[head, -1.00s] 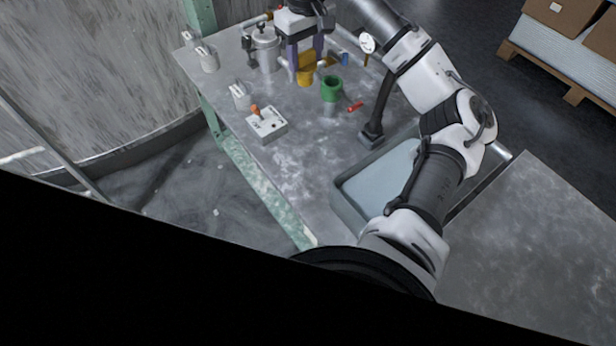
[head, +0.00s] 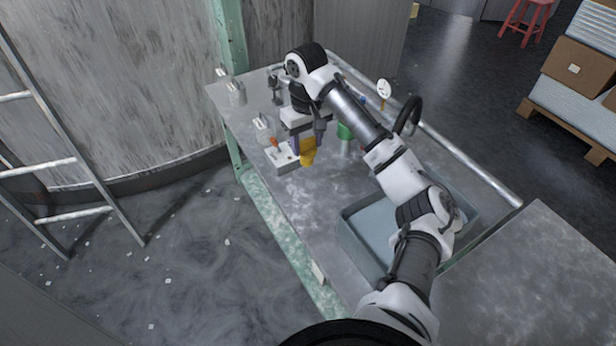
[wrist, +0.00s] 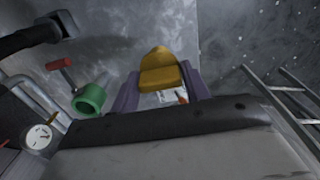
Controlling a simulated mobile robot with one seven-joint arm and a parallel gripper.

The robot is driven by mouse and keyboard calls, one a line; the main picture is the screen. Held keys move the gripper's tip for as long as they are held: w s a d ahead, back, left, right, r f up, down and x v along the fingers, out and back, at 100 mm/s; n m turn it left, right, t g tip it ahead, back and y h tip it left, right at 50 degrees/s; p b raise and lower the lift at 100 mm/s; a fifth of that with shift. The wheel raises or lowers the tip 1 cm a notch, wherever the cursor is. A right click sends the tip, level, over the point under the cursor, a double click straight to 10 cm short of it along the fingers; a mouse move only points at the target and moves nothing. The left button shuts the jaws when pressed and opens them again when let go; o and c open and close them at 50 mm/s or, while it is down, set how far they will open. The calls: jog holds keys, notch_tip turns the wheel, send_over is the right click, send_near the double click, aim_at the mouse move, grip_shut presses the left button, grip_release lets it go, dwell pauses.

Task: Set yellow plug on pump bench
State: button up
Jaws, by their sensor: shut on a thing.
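The yellow plug (head: 307,151) is between the purple-grey fingers of my gripper (head: 304,136), which is shut on it. In the wrist view the plug (wrist: 160,70) sits between the two fingers (wrist: 160,88), its rounded end pointing up the picture. The pump bench (head: 325,205) is the grey metal table under it. The plug appears to be above the bench near its left edge, beside the control box; its exact height is hard to tell.
A pale control box (head: 283,158) with an orange knob is close to the plug. A grey tray (head: 355,247) is nearer. Bare bench lies between plug and tray.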

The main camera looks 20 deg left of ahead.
notch_tip(320, 180, down, 12)
jog(key=shift+r, duration=0.25)
dwell(0.3)
jog(key=o, duration=1)
jog(key=shift+f, duration=0.1)
